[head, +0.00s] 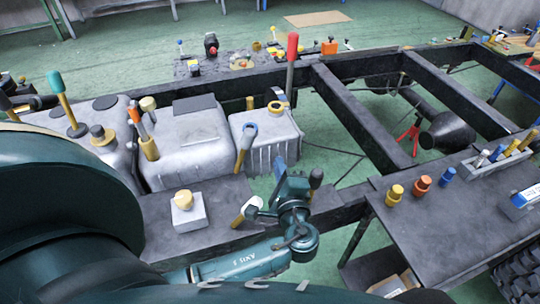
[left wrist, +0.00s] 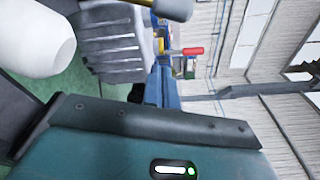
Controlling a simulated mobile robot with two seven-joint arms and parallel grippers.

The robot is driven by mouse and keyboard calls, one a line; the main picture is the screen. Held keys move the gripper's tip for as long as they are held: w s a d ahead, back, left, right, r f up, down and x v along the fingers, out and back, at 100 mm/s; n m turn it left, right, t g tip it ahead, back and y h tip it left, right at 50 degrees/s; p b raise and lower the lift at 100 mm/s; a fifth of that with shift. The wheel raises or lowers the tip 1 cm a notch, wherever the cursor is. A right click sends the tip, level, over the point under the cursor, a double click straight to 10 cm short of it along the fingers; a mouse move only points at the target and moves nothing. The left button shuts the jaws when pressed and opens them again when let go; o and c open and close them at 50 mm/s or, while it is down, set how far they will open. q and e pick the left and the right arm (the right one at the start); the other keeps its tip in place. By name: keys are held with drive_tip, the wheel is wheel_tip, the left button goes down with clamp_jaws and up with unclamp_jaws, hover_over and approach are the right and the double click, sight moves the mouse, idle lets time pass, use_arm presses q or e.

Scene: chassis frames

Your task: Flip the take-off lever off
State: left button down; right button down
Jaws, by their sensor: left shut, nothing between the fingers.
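Several levers are in view, and I cannot tell for certain which is the take-off lever. A red-handled lever (head: 292,47) stands upright at the frame rail behind the right grey housing; a red handle also shows in the left wrist view (left wrist: 192,51). A white-tipped lever (head: 252,204) is low, just left of my gripper. My left gripper (head: 280,167) is shut and empty, its blue fingers pointing up in front of the right housing. The fingers also show in the left wrist view (left wrist: 160,88).
Grey housings (head: 190,140) line the left side of the dark frame rail (head: 350,110). A teal-handled lever (head: 57,85) stands at far left. A box with a yellow knob (head: 189,212) sits on the plate. A dark bench (head: 440,230) with coloured fittings stands right.

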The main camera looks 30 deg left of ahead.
sight(243, 152)
use_arm(q)
drive_tip(key=x, duration=0.8)
drive_tip(key=shift+w+a+p, duration=0.25)
drive_tip(key=shift+a+p, duration=0.1)
drive_tip(key=shift+s+a+r+p, duration=0.3)
drive_tip(key=shift+s+a+p, duration=0.15)
drive_tip(key=shift+s, duration=0.3)
drive_tip(key=shift+s+a+r+p, duration=0.3)
drive_tip(key=shift+s+a+p, duration=0.2)
drive_tip(key=shift+s, duration=0.3)
use_arm(e)
drive_tip(key=shift+w+d+r+h, duration=0.1)
drive_tip(key=shift+d+r+h, duration=0.2)
drive_tip(key=shift+r, duration=0.2)
use_arm(q)
drive_tip(key=shift+s+a, duration=0.1)
